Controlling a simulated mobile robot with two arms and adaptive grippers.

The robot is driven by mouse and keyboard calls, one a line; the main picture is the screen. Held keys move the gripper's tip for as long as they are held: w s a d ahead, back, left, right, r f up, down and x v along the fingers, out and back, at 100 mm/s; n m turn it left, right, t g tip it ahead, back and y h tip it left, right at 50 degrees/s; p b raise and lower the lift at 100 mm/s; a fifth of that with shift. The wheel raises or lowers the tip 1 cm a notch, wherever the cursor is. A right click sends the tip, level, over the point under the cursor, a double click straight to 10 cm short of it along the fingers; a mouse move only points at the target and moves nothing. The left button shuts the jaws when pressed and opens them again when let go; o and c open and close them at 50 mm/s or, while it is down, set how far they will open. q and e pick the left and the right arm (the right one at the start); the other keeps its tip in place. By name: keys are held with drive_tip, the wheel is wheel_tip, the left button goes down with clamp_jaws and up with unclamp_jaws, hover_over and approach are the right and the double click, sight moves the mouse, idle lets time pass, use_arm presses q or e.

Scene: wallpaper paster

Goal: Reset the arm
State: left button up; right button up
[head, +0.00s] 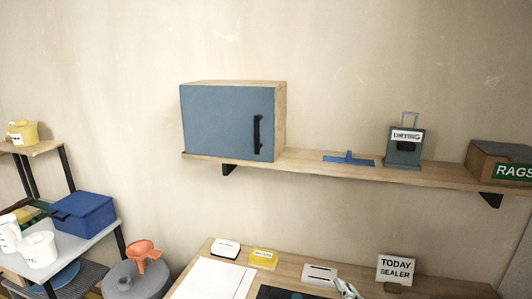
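Neither my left gripper nor my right gripper can be made out in the head view. A small white and grey piece (345,289) shows at the bottom edge, over the wooden worktop (425,287). I cannot tell whether it is a tool or part of my own arm. No arm link is clearly visible.
A wall shelf (300,163) holds a shut blue-door cabinet (217,122), a blue flat tool (348,160), a "DRYING" holder (403,150) and a "RAGS" box (500,160). A "TODAY SEALER" sign (396,270) stands on the worktop. A blue box (84,215) is at left.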

drive_tip(key=s+d+f+m+g+h, duration=0.1)
drive_tip(key=s+d+f+m+g, duration=0.2)
drive_tip(key=s+f+m+g, duration=0.55)
drive_tip(key=s+d+f+m+g, duration=0.25)
drive_tip(key=s+f+g, duration=0.25)
drive_tip(key=s+f, duration=0.8)
drive_tip(key=s+f+n+g+b, duration=0.1)
drive_tip(key=s+f+b, duration=0.2)
drive_tip(key=f, duration=1.3)
drive_tip(key=s+f+b, duration=0.2)
drive_tip(key=f+b, duration=0.1)
drive_tip(key=f, duration=1.2)
drive_tip(key=s+d+f+b, duration=0.1)
drive_tip(key=s+f+b, duration=0.1)
drive_tip(key=s+f, duration=0.6)
drive_tip(key=s+d+f+g+b, duration=0.1)
drive_tip(key=s+d+f+b, duration=0.1)
drive_tip(key=s+f, duration=0.6)
wheel_tip(320, 180, down, 4)
drive_tip(key=shift+s+d+r, duration=0.15)
drive_tip(key=shift+d+r, duration=0.1)
drive_tip(key=shift+d, duration=0.05)
